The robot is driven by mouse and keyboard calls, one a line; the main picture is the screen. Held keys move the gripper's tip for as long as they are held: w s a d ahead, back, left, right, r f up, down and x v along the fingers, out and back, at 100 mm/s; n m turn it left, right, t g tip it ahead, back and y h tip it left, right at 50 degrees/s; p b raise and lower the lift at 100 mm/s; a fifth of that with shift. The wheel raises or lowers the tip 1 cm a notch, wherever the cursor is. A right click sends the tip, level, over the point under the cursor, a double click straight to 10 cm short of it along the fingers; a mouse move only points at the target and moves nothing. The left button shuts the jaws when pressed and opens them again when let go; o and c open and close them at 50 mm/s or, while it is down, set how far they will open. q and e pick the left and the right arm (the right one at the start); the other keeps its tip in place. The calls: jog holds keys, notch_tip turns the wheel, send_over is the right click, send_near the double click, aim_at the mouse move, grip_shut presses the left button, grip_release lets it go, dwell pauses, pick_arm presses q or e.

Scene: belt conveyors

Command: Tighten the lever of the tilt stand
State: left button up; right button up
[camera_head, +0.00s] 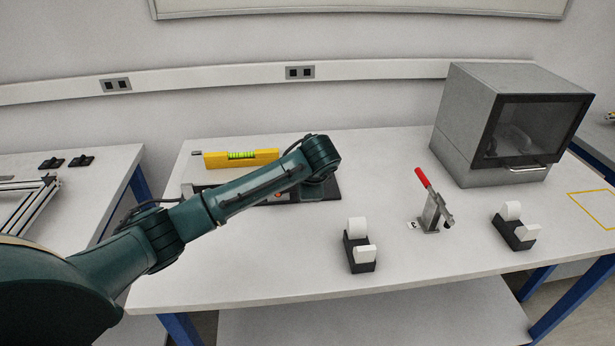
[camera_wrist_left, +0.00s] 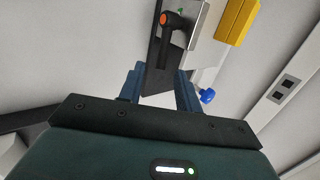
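The tilt stand (camera_head: 328,191) lies on the white table in the head view. My left arm crosses in front of it and covers most of it. In the left wrist view the stand shows a silver block (camera_wrist_left: 200,20) and a black lever (camera_wrist_left: 163,52) with an orange cap at its pivot. My left gripper (camera_wrist_left: 161,75) is open, with one blue finger on each side of the lever's free end in the picture. I cannot tell whether the fingers touch the lever. In the head view this gripper is hidden. My right gripper is not in view.
A yellow spirit level (camera_head: 241,158) lies behind the stand. Two tape dispensers (camera_head: 359,262) (camera_head: 520,236) and a red-handled toggle clamp (camera_head: 433,215) stand to the right. A grey box oven (camera_head: 465,128) is at the back right. A blue knob (camera_wrist_left: 207,96) is beside the right finger.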

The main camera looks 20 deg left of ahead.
pick_arm(q)
jog(key=v, duration=0.9)
